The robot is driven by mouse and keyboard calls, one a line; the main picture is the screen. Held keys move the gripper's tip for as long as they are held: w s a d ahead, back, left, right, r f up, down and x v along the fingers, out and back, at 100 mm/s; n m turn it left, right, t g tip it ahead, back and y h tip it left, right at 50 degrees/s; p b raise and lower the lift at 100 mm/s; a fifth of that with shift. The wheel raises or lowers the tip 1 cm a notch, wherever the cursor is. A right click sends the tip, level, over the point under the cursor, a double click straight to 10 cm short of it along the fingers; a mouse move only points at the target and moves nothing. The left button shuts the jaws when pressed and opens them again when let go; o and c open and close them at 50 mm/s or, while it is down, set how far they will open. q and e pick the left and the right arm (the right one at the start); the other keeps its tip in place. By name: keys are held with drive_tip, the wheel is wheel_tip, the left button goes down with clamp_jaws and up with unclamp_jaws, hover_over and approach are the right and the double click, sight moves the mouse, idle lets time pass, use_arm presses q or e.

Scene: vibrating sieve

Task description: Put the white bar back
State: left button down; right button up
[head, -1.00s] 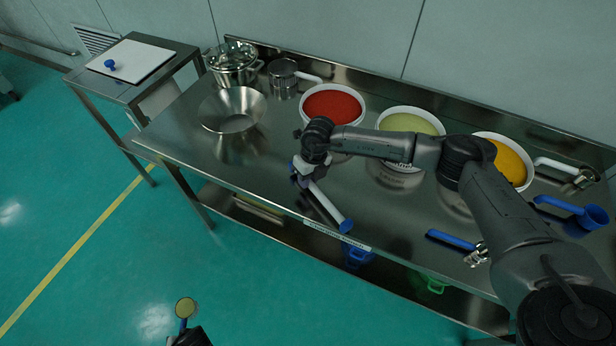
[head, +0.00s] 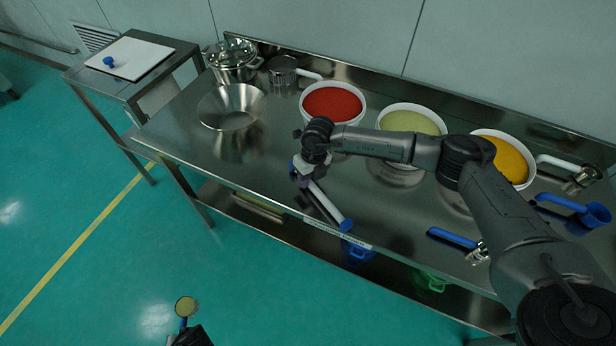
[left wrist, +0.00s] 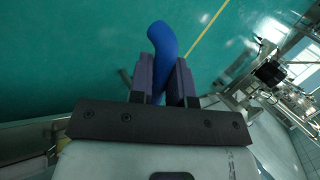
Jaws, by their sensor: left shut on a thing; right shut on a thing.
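The white bar (head: 324,203) with blue ends lies slantwise over the front part of the steel table, its near end by the front edge. My right gripper (head: 306,171) is shut on the bar near its far end. I cannot tell whether the bar touches the tabletop. My left gripper (head: 188,335) is low at the bottom of the head view, over the floor. It is shut on a blue-handled scoop (head: 186,307) holding greenish-yellow material. The left wrist view shows the blue handle (left wrist: 163,50) between the fingers; the scoop's bowl is not clear there.
Bowls of red (head: 332,103), green (head: 411,121) and yellow (head: 503,157) material stand along the table's back. Blue-handled tools (head: 452,238) lie right. A side table holds a white board (head: 130,58).

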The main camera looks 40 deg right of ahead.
drive_tip(key=o, duration=1.4)
use_arm(q)
drive_tip(key=shift+r, duration=0.15)
use_arm(e)
drive_tip(key=shift+r, duration=0.15)
use_arm(q)
drive_tip(key=shift+r+p, duration=2.8)
drive_tip(key=shift+p, duration=0.2)
use_arm(e)
drive_tip(key=shift+a+v, duration=0.25)
drive_tip(key=shift+v, duration=0.85)
drive_tip(key=shift+a+v, duration=0.2)
drive_tip(key=shift+v, duration=0.9)
drive_tip(key=shift+a+v, duration=0.25)
drive_tip(key=shift+v, duration=0.85)
